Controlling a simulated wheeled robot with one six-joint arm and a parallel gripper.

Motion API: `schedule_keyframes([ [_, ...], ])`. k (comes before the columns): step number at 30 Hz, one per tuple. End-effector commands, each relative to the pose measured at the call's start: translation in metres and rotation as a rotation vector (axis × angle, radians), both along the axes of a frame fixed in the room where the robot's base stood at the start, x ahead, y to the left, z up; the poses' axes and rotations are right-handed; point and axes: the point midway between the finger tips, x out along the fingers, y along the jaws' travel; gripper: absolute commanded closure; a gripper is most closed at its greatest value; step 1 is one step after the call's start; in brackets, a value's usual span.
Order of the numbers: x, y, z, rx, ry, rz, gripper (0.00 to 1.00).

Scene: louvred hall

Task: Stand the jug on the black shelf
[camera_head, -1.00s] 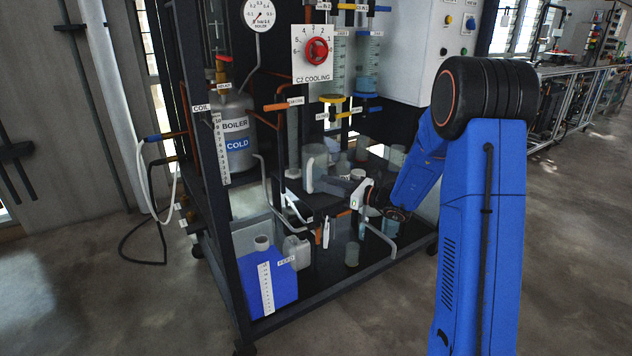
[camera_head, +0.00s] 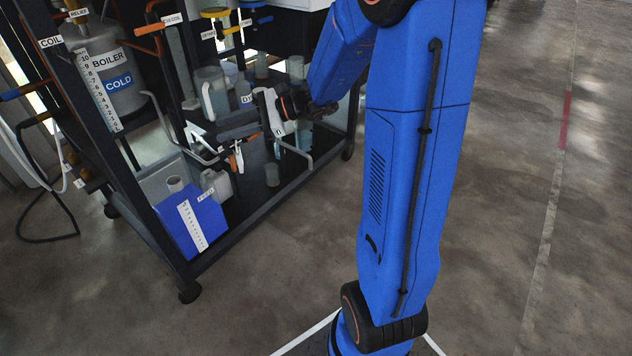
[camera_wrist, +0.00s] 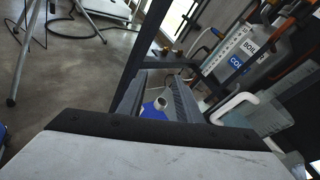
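My gripper (camera_head: 222,133) reaches in from the right, in front of and below the jug in the head view. In the wrist view, my gripper's two dark fingers (camera_wrist: 157,98) stand apart with nothing between them; the blue container shows through the gap beyond.
A blue container (camera_head: 192,222) and a white bottle (camera_head: 217,186) stand on the rig's lower deck. A boiler (camera_head: 108,75) is at the left. Pipes, orange handles and dark frame posts crowd the shelf. Open floor (camera_head: 530,220) lies to the right.

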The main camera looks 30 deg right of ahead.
Motion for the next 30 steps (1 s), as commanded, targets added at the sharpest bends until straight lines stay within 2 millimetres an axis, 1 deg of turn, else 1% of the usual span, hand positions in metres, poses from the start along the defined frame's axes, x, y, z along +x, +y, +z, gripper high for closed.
schedule_keyframes([
  [1,-0.020,0.011,0.004,-0.060,-0.030,0.051,0.68],
  [5,-0.066,0.030,0.005,-0.220,-0.098,0.180,0.68],
  [6,-0.081,0.034,0.004,-0.269,-0.120,0.220,0.68],
  [8,-0.102,0.038,0.003,-0.343,-0.155,0.277,0.68],
  [9,-0.115,0.040,0.002,-0.393,-0.179,0.315,0.68],
  [13,-0.157,0.042,-0.003,-0.555,-0.260,0.436,0.68],
  [15,-0.179,0.039,-0.006,-0.643,-0.305,0.500,0.68],
  [17,-0.196,0.035,-0.009,-0.718,-0.345,0.554,0.68],
  [21,-0.232,0.022,-0.014,-0.895,-0.441,0.676,0.68],
  [26,-0.266,-0.001,-0.017,-1.102,-0.553,0.808,0.68],
  [30,-0.290,-0.024,-0.017,-1.285,-0.650,0.917,0.68],
])
